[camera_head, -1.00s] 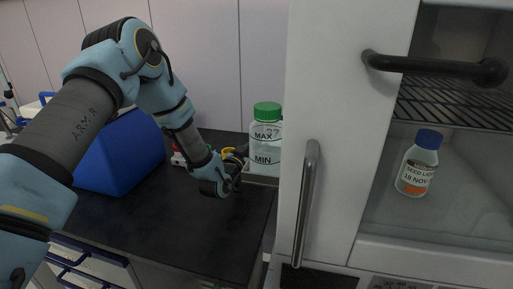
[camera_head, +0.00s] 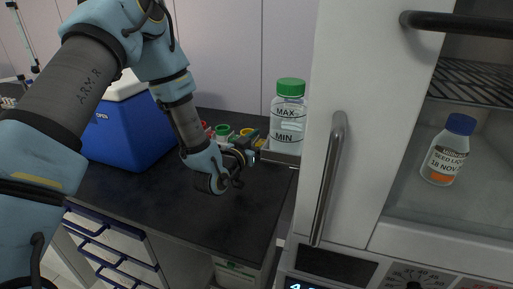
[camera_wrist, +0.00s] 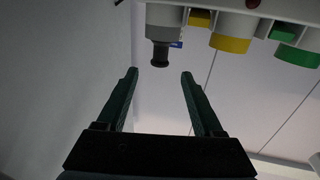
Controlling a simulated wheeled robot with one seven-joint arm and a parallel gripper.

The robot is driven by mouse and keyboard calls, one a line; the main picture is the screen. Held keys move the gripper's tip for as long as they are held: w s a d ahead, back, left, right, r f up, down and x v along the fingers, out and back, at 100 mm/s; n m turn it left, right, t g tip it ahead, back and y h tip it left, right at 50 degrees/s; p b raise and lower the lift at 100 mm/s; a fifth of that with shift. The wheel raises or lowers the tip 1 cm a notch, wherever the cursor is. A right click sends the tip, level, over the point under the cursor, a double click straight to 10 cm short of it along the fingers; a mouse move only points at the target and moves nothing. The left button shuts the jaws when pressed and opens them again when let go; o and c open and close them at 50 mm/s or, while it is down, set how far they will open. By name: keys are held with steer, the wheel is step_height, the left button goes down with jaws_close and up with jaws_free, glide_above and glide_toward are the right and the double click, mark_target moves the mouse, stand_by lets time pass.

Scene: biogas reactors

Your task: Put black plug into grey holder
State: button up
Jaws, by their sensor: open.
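In the wrist view, a black plug-like piece (camera_wrist: 160,55) sits at the end of a grey cylindrical holder (camera_wrist: 162,32), beyond my fingertips and roughly between them. I cannot tell how deep it sits. My gripper (camera_wrist: 159,76) is open, with its two dark green fingers apart and nothing between them. In the head view, my gripper (camera_head: 250,146) is by the coloured ports above the dark counter. The plug and grey holder cannot be made out there, behind or beside my wrist.
A yellow port (camera_wrist: 230,44) and a green port (camera_wrist: 297,56) stand beside the grey holder. A green-capped bottle (camera_head: 289,112) stands close right of my gripper. A blue box (camera_head: 125,130) is at left. A cabinet handle (camera_head: 328,180) juts out at right. The counter (camera_head: 150,195) is clear in front.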

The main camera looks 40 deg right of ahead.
steer(key=v, duration=0.3)
steer(key=shift+s+a+b, duration=0.1)
steer(key=shift+a+b, duration=0.15)
steer(key=shift+b, duration=0.1)
steer(key=w+a+n+y, duration=0.1)
steer(key=w+a+y, duration=0.2)
steer(key=a, duration=0.4)
steer(key=w+a+n+t+y, duration=0.1)
steer(key=w+a+n+y, duration=0.1)
steer(key=w+a+y, duration=0.2)
steer(key=w+a+f+n+y, duration=0.1)
steer(key=w+a+y, duration=0.2)
steer(key=w+a, duration=0.3)
steer(key=shift+w+a+n+t, duration=0.15)
steer(key=shift+w+a+n, duration=0.05)
steer(key=shift+a, duration=1)
steer(key=shift+w+a+n+t, duration=0.15)
steer(key=shift+w+a+n, duration=0.05)
steer(key=shift+a, duration=1.05)
steer(key=s+a+r+n+g+y, duration=0.1)
steer(key=s+a+n+y, duration=0.15)
steer(key=a, duration=0.65)
steer(key=s+a+r+n+g+y, duration=0.1)
steer(key=a+n+y, duration=0.15)
steer(key=a, duration=0.65)
steer(key=s+a+r+n+g+y, duration=0.1)
steer(key=s+a+n+g, duration=0.2)
steer(key=s+a, duration=0.5)
steer(key=shift+s+r+g+y, duration=0.4)
steer(key=shift+s, duration=0.05)
